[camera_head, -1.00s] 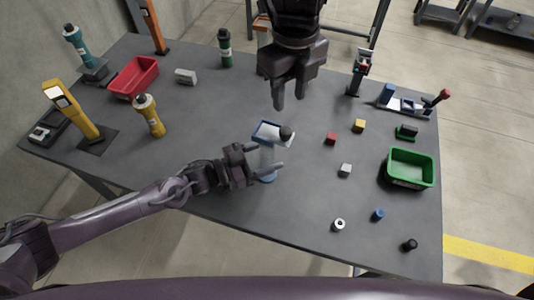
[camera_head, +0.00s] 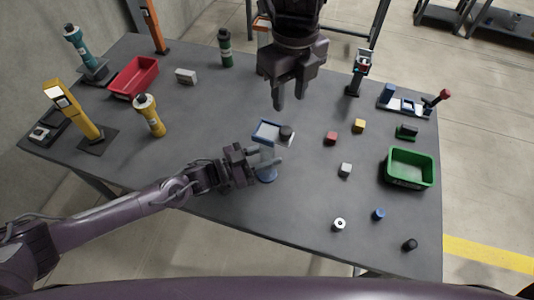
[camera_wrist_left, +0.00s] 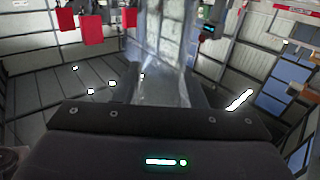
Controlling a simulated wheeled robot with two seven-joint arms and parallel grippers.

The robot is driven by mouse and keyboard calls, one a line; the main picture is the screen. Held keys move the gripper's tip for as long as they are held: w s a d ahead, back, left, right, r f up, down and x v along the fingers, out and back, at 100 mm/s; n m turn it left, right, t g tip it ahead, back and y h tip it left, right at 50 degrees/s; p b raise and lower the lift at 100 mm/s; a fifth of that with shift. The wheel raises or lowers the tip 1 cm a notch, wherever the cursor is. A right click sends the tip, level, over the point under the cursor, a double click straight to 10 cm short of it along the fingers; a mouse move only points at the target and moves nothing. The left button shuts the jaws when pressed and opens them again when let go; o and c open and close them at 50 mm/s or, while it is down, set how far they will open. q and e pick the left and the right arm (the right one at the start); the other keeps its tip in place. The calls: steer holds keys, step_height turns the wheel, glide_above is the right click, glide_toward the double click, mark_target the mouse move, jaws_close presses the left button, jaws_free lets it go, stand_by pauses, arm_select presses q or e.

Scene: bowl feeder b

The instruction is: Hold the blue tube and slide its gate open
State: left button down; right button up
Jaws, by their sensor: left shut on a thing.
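My left gripper (camera_head: 266,159) comes in from the left and is shut on the tube's clear body below the top. In the left wrist view the clear tube (camera_wrist_left: 165,65) rises between the fingers. My right gripper (camera_head: 291,103) hangs above and behind the tube, open and empty, its fingers pointing down.
Small blocks, including a red one (camera_head: 331,138) and a yellow one (camera_head: 359,125), lie right of the tube. A green bin (camera_head: 410,183) stands at the right, a red bin (camera_head: 153,63) at the back left. A yellow bottle (camera_head: 149,118) stands left.

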steer(key=shift+a+f, duration=0.1)
steer(key=c, duration=0.4)
steer(key=shift+a+f+m+g+y, duration=0.2)
steer(key=shift+a+m+g+y, duration=0.1)
steer(key=shift+m, duration=0.3)
steer(key=shift+c, duration=1.3)
steer(key=a+m+g+y, duration=0.1)
steer(key=m, duration=0.2)
steer(key=w+a+f+m+g+y, duration=0.1)
steer(key=m, duration=0.1)
steer(key=w+a+f+m+g+y, duration=0.1)
steer(key=a+m+y, duration=0.1)
steer(key=m, duration=0.1)
steer(key=shift+m, duration=0.3)
jaws_close()
steer(key=m+g+y, duration=0.3)
steer(key=m+y, duration=0.9)
steer(key=m, duration=1.6)
glide_toward(275, 131)
steer(key=w+r, duration=0.2)
steer(key=w, duration=0.2)
steer(key=s+a, duration=0.6)
steer(key=shift+s+a, duration=0.2)
steer(key=shift+a, duration=0.05)
